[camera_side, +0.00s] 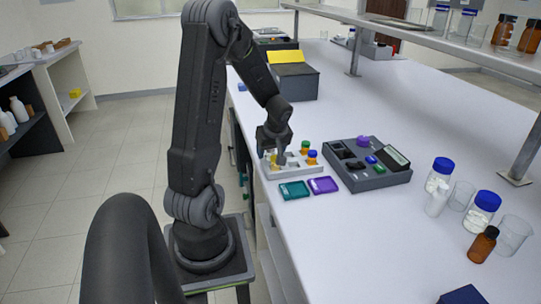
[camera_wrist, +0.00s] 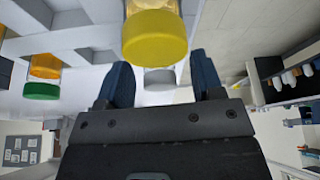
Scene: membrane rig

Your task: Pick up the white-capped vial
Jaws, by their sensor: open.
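My gripper (camera_wrist: 161,66) is open, its two dark blue fingers apart. In the side view my gripper (camera_side: 277,150) is over the left part of the pale vial rack (camera_side: 300,172). A pale, whitish round cap (camera_wrist: 160,79), likely the white-capped vial, shows between the fingers in the wrist view, partly covered by a large yellow-capped vial (camera_wrist: 155,38). I cannot tell whether a finger touches either one. A green-capped vial (camera_wrist: 41,91) is off to the left. In the side view the white cap is not clear behind my gripper.
The rack's right end holds a green-capped vial (camera_side: 305,146) and a blue-capped one (camera_side: 312,155). A teal tray (camera_side: 293,190) and a purple tray (camera_side: 323,185) lie in front. A dark grey device (camera_side: 372,180) stands right of the rack. Bottles and beakers stand farther right.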

